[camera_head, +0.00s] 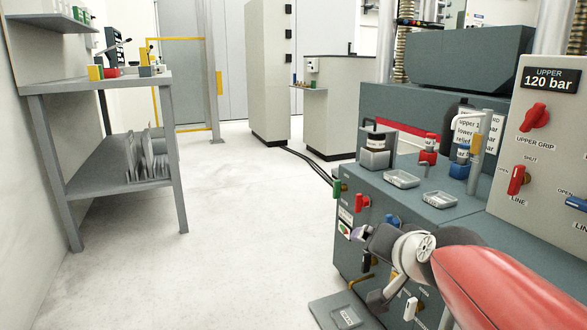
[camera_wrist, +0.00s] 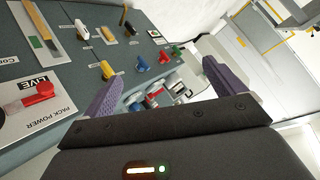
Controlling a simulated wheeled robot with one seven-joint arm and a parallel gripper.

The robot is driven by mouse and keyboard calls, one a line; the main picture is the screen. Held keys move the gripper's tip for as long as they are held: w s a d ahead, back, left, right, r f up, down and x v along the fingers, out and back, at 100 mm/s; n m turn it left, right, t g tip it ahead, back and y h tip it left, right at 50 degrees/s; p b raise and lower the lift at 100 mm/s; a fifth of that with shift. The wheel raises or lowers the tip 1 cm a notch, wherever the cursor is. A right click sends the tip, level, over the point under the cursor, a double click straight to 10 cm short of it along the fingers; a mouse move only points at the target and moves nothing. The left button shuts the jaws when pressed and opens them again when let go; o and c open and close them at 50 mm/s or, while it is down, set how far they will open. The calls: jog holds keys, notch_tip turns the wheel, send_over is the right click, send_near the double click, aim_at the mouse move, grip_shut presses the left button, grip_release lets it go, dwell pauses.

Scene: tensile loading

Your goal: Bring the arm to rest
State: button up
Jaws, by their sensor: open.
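My gripper (camera_head: 358,233) is at the lower right of the head view, at the end of my red and white arm, in front of the blue-grey machine cabinet (camera_head: 345,262). In the wrist view its two purple fingers stand wide apart with nothing between them (camera_wrist: 163,71). The gap faces the side of the cabinet with its small coloured handles, including a yellow one (camera_wrist: 141,63). The fingers appear apart from these handles, though the exact distance cannot be told.
A red handle (camera_head: 362,202) and a green one (camera_head: 338,188) project from the cabinet near my gripper. Clear trays (camera_head: 402,179) lie on its top. A red knob (camera_wrist: 38,92) shows in the wrist view. A grey bench (camera_head: 115,84) stands left; the floor (camera_head: 230,230) between is clear.

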jog(key=s+a+f+n+g+h, duration=0.1)
jog(key=s+f+n+g, duration=0.3)
jog(key=s, duration=0.5)
jog(key=s+f+n+g, duration=0.2)
jog(key=s+f, duration=0.5)
jog(key=s, duration=0.2)
notch_tip(320, 180, up, 14)
jog(key=p, duration=1.3)
jog(key=shift+w, duration=0.25)
